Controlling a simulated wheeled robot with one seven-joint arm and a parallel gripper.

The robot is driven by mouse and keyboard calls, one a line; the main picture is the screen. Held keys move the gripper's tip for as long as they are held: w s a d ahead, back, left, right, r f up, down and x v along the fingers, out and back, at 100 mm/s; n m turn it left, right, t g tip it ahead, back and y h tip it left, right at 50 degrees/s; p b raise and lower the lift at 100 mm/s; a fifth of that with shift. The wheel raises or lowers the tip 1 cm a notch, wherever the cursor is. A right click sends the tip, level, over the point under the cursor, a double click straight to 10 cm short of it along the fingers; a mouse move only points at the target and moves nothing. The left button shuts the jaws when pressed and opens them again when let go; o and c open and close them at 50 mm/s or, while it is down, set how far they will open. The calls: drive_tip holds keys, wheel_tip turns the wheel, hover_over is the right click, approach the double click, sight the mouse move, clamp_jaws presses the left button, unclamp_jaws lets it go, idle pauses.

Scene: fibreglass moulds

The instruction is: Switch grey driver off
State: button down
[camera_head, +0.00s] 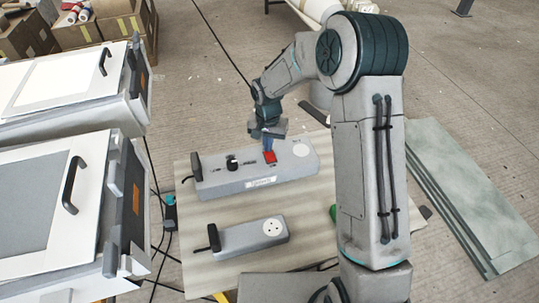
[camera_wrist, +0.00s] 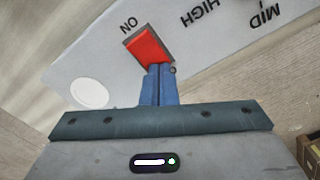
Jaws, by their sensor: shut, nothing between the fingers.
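The grey driver (camera_head: 225,183) is a long grey box on the wooden table, with a black knob (camera_head: 232,162), a white round disc and a white label on its front. A red rocker switch (camera_head: 270,157) sits on its top. In the wrist view the red switch (camera_wrist: 148,46) has "ON" printed beside its left end. "HIGH" and "MID" show to the right. My gripper (camera_head: 268,146) is at the switch; its blue fingers (camera_wrist: 160,72) are shut with nothing held. The fingertips overlap the switch's lower edge; I cannot tell whether they touch.
A smaller grey box (camera_head: 240,239) with a round socket lies in front on the table (camera_head: 305,207). White-lidded cases (camera_head: 60,190) with black handles stand at the left. Stacked green-grey boards (camera_head: 470,190) lie at the right. Cables run over the floor.

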wheel_tip(320, 180, up, 7)
drive_tip(key=p, duration=0.4)
idle(0.4)
idle(0.5)
drive_tip(key=s+d+r+n+t, duration=0.2)
drive_tip(key=s+d+r, duration=1.1)
drive_tip(key=s+r, duration=0.3)
drive_tip(key=s+d+r+t, duration=0.1)
drive_tip(key=s+d, duration=0.1)
drive_tip(key=s, duration=0.7)
drive_tip(key=shift+s+d+n, duration=0.3)
drive_tip(key=shift+d+n, duration=0.05)
drive_tip(key=shift+n, duration=0.05)
